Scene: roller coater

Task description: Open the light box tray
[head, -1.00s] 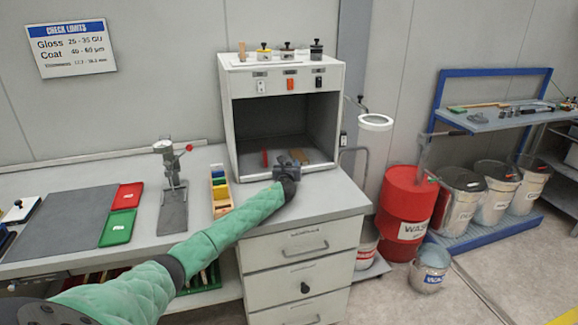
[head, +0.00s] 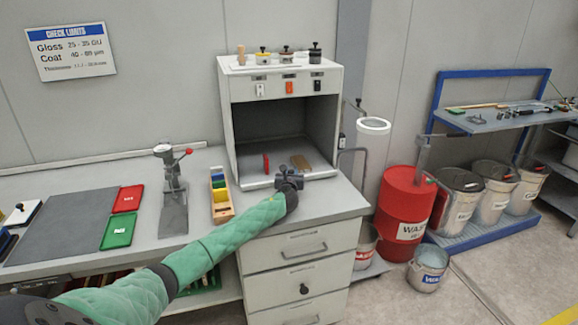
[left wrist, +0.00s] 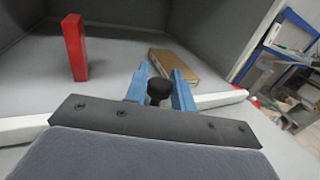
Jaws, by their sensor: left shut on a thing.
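The white light box (head: 232,125) stands on the grey bench with its dark front open. Its tray (head: 256,184) lies at the bottom of the opening and appears pulled a little way out. A red block (head: 266,163) and a brown block (head: 301,162) rest on it. My left gripper (head: 289,177) is at the tray's front edge. In the left wrist view its blue fingers (left wrist: 160,90) are shut around a black knob (left wrist: 159,90) at the white front lip (left wrist: 221,98). My right gripper is not in view.
Several small items stand on top of the light box. A yellow block holder (head: 222,206) and a gauge stand (head: 172,200) are to the left on the bench. Drawers (head: 300,250) are below. A red waste drum (head: 404,210) is at the right.

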